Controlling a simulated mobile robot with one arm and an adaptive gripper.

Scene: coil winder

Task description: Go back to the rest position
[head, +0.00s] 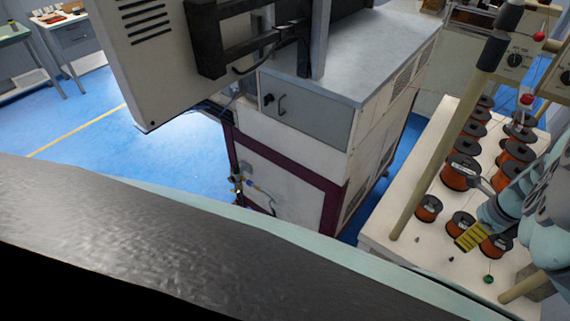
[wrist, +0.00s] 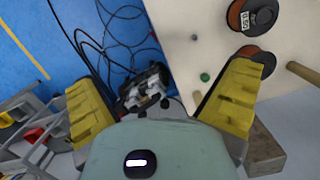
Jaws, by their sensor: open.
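My gripper (wrist: 164,100) shows in the wrist view with its two yellow ridged fingers spread wide apart and nothing between them. In the head view my gripper (head: 472,236) is at the right, above the front part of the white spool table (head: 385,235), close to the copper wire spools. Its fingertips overlap the spools in the picture, and I cannot tell the height gap.
Several copper spools (head: 462,172) stand on the table, with upright poles (head: 440,160) beside them. A large white machine cabinet (head: 290,160) stands left of the table. Dark cables (wrist: 115,40) lie on the blue floor. Open floor (head: 180,165) shows at the left.

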